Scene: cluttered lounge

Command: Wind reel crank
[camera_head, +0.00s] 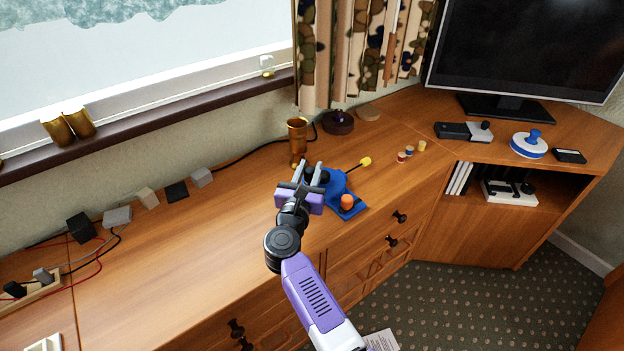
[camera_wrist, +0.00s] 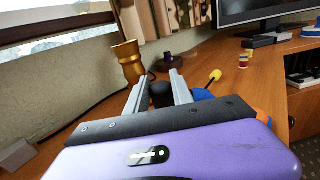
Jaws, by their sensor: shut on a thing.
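The blue reel (camera_head: 350,208) sits on the wooden cabinet top, with an orange knob (camera_head: 347,201) at its front and a yellow-tipped rod (camera_head: 366,161) reaching out to the right. My gripper (camera_head: 309,170) is at the reel's left side and covers part of it. In the wrist view, my gripper's two grey fingers (camera_wrist: 158,84) stand on either side of a dark upright knob (camera_wrist: 161,94), which looks like the crank handle. Blue parts of the reel (camera_wrist: 202,95) show just right of the fingers. The rest of the crank is hidden.
A brass cup (camera_head: 297,140) stands close behind my gripper. Small spools (camera_head: 409,152) lie to the right, near a monitor (camera_head: 530,50). Grey and black blocks (camera_head: 177,191) and cables lie at the left. The cabinet top left of the reel is mostly clear.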

